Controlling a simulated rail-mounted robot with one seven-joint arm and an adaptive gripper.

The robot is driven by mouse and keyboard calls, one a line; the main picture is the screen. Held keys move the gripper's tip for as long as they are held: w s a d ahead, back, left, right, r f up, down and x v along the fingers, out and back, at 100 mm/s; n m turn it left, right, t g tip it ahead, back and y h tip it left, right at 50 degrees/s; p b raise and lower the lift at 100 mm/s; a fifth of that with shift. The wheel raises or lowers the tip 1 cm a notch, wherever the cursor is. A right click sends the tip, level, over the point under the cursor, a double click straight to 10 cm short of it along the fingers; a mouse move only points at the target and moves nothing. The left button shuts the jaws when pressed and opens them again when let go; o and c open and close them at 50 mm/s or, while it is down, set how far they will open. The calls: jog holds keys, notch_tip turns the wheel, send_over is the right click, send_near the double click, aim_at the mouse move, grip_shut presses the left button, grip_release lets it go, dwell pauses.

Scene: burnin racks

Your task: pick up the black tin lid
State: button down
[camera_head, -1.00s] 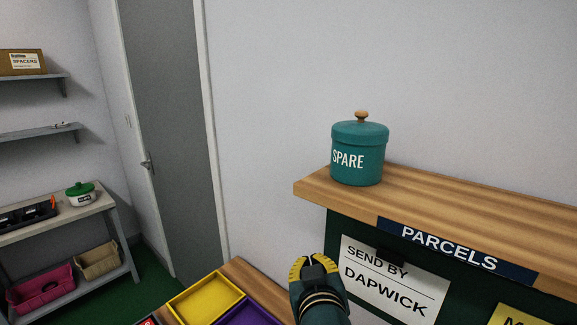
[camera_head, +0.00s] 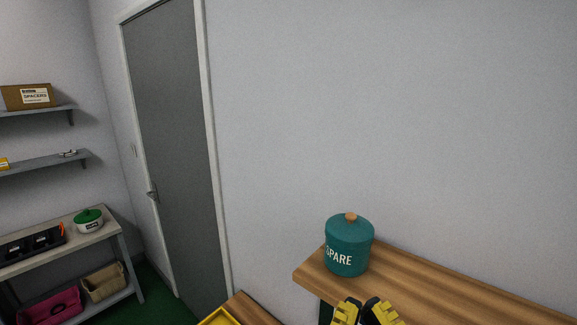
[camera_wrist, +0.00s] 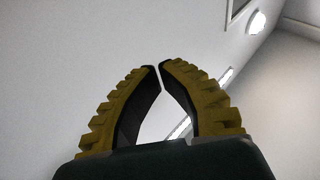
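I see no black tin lid in either view. The only tin near me is a teal one (camera_head: 347,251) marked SPARE, upright on the wooden shelf top. Its teal lid (camera_head: 347,226) with a wooden knob is on it. My gripper (camera_head: 364,303) is at the bottom edge of the head view, in front of and below the tin in the picture. In the wrist view its yellow-backed fingers (camera_wrist: 160,66) come almost together at the tips, with nothing held between them. Behind them are only wall, ceiling and lights.
The wooden shelf top (camera_head: 455,291) runs to the right and is bare beside the tin. A yellow tray (camera_head: 219,318) shows at the bottom. At left, a bench holds a white pot with a green lid (camera_head: 89,221) and a black tray (camera_head: 30,246). A grey door (camera_head: 170,150) is shut.

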notch_tip(320, 180, up, 17)
jog(key=p, duration=1.3)
jog(key=shift+f, duration=0.2)
jog(key=c, duration=1.5)
grip_release()
jog(key=shift+r, duration=0.1)
jog(key=o, duration=0.6)
jog(key=shift+f, duration=0.2)
jog(key=o, duration=0.6)
